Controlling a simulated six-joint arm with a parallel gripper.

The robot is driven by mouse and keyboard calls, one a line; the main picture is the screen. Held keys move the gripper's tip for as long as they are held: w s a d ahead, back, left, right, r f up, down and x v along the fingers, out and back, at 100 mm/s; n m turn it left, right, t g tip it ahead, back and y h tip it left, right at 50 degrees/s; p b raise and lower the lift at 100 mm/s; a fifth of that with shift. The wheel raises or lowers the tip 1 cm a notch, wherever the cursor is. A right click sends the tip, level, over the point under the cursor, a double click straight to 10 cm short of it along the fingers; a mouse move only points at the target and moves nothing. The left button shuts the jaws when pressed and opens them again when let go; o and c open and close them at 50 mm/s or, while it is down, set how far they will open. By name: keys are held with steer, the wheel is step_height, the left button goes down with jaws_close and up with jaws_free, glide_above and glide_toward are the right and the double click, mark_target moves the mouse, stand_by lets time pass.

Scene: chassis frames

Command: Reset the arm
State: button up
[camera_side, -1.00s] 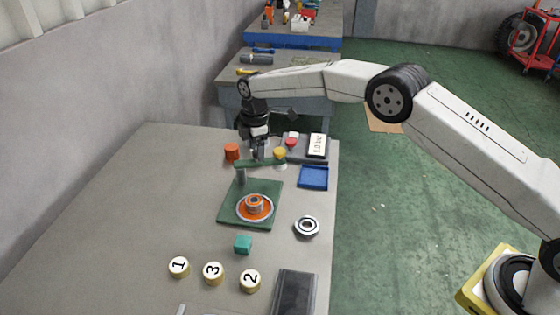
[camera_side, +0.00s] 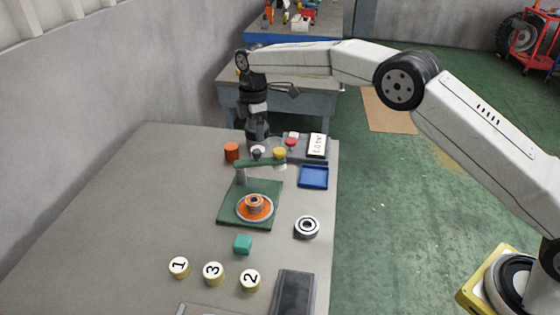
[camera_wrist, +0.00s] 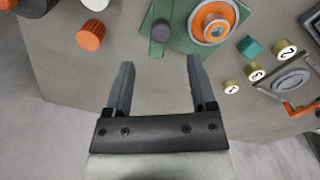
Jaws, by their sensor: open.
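My gripper (camera_side: 257,138) is over the far end of the grey table (camera_side: 120,200), behind the green stand (camera_side: 227,205). In the wrist view my gripper (camera_wrist: 158,82) has its two fingers apart with nothing between them. The green stand carries an orange and grey ring part (camera_side: 255,207) on its base and an arm across its post. The same ring part shows at the top of the wrist view (camera_wrist: 213,22).
An orange cylinder (camera_side: 232,151), a blue tray (camera_side: 313,177), a bearing ring (camera_side: 307,227), a teal cube (camera_side: 243,244) and three numbered discs (camera_side: 213,273) stand on the table. A box with a dial and buttons (camera_side: 317,146) is at the far right. The left of the table is clear.

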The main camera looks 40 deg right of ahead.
steer(key=shift+r, duration=0.7)
steer(key=shift+d, duration=0.1)
steer(key=s+d+f+m+t, duration=0.1)
steer(key=s+d+m, duration=0.3)
steer(key=s, duration=0.7)
steer(key=s+d+f+m, duration=0.1)
steer(key=s+d+m, duration=0.3)
steer(key=s, duration=0.7)
steer(key=s+d+m+t, duration=0.1)
steer(key=s+d+m, duration=0.3)
steer(key=s+m, duration=0.4)
steer(key=s, duration=0.3)
steer(key=shift+s+d+f+t, duration=0.2)
steer(key=shift+s+f+t, duration=0.1)
steer(key=shift+s+f, duration=0.1)
